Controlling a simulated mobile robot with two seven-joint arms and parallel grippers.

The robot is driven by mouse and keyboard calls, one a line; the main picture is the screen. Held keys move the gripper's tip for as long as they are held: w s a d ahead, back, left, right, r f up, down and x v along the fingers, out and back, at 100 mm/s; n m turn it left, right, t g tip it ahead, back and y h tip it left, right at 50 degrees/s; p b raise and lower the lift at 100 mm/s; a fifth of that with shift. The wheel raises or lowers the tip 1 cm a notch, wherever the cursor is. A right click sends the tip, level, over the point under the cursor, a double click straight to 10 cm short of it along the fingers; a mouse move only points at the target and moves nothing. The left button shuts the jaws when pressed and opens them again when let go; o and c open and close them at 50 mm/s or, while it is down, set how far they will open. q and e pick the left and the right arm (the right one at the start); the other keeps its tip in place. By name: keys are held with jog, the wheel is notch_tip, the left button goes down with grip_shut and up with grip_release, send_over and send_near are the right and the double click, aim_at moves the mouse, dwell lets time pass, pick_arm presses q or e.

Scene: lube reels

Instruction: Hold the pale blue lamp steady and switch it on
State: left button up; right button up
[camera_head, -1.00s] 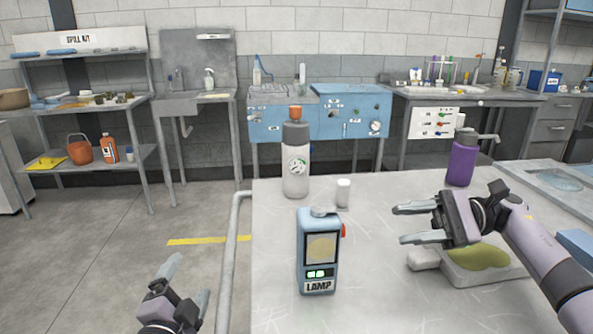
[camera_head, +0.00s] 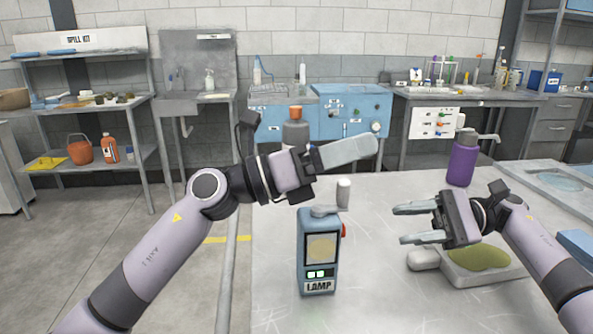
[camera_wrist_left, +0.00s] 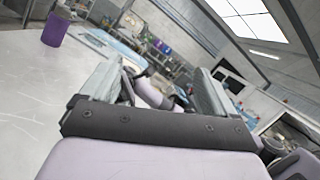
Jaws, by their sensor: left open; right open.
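My right gripper (camera_head: 420,222) is open and empty to the right of the lamp, fingers pointing left.
A small white cylinder (camera_head: 343,192) is behind the lamp. A purple pump bottle (camera_head: 462,160) and a tray with a yellow-green pad (camera_head: 485,270) are at right. The table's front middle is clear.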

aim_at(313, 208)
pick_arm(q)
jog(key=f+m+g+y, duration=0.1)
jog(key=m+y, duration=0.1)
jog(key=y, duration=0.1)
jog(key=f+m+g+y, duration=0.1)
jog(key=m+y, duration=0.1)
jog(key=y, duration=0.2)
jog(key=a+m+g+y, duration=0.1)
jog(key=m+g+y, duration=0.1)
jog(key=y, duration=0.2)
jog(key=shift+s+f+m, duration=0.3)
jog(key=shift+f+m, duration=0.1)
jog(key=a+y, duration=0.4)
jog(key=a, duration=0.2)
jog(key=shift+g+y, duration=0.3)
jog(key=shift+x, duration=3.65)
jog(key=shift+s+d, duration=0.1)
jog(key=shift+s, duration=0.05)
jog(key=shift+r, duration=0.1)
jog(key=c, duration=1.4)
pick_arm(e)
jog(key=shift+c, duration=0.3)
pick_arm(q)
jog(key=shift+o, duration=0.2)
pick_arm(e)
grip_shut()
